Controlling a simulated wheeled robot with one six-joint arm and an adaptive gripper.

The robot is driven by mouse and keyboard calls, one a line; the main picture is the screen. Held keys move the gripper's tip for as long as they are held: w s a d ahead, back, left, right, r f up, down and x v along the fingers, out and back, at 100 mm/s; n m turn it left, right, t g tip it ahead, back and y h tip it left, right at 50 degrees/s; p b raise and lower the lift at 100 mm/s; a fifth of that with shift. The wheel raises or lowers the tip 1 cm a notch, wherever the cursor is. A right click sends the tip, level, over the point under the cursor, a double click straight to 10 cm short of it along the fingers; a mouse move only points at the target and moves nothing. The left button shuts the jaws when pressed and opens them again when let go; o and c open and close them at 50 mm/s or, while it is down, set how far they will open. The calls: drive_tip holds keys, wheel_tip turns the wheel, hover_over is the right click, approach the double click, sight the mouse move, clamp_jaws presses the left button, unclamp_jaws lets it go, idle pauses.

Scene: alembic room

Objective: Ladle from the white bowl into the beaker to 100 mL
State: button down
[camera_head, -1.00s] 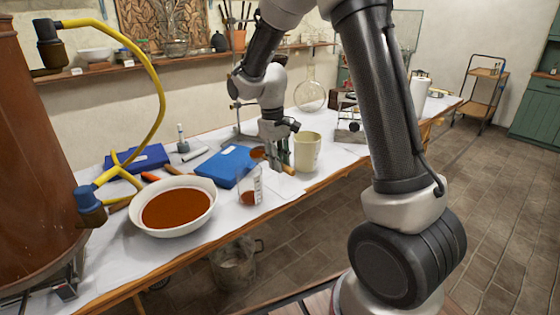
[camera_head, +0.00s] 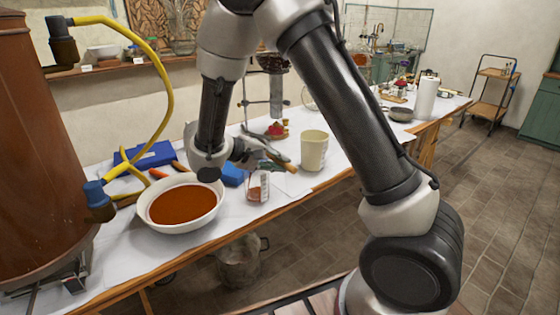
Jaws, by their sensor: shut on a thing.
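The white bowl (camera_head: 180,229) stands on the bench at left, with red-brown liquid (camera_head: 184,204) in it. The clear beaker (camera_head: 258,187) stands to its right, with some red-brown liquid low inside; its marks are too small to read. My gripper (camera_head: 264,155) is above and behind the beaker, pointing right. It is shut on the ladle, whose wooden handle (camera_head: 286,165) sticks out to the right. The ladle's cup is not clearly visible; my wrist hides part of that area, so I cannot tell what it holds.
A cream mug (camera_head: 314,150) stands just right of the ladle handle. Blue items (camera_head: 232,174) lie behind the beaker. A yellow hose (camera_head: 160,85) and a large copper vessel (camera_head: 40,150) stand at left. The bench's front edge runs close to the beaker.

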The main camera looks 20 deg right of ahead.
drive_tip(key=h, duration=0.1)
drive_tip(key=a+t+h, duration=0.1)
drive_tip(key=h, duration=0.1)
drive_tip(key=shift+s+f, duration=0.2)
drive_tip(key=shift+a+h, duration=0.25)
drive_tip(key=shift+h, duration=0.45)
drive_tip(key=shift+d+r, duration=0.1)
drive_tip(key=shift+r, duration=0.1)
drive_tip(key=d+y, duration=0.1)
drive_tip(key=y, duration=0.2)
drive_tip(key=d+r+g+y, duration=0.1)
drive_tip(key=y, duration=0.1)
drive_tip(key=w+d+g+y, duration=0.1)
drive_tip(key=y, duration=0.2)
drive_tip(key=shift+r+y, duration=0.15)
drive_tip(key=shift+y, duration=0.15)
drive_tip(key=g+y, duration=0.1)
drive_tip(key=y, duration=0.2)
drive_tip(key=d+g+y, duration=0.1)
drive_tip(key=y, duration=0.2)
drive_tip(key=d+g+y, duration=0.1)
drive_tip(key=y, duration=0.2)
drive_tip(key=shift+w+n+y, duration=0.25)
drive_tip(key=shift+n+y, duration=0.05)
drive_tip(key=shift+n, duration=0.1)
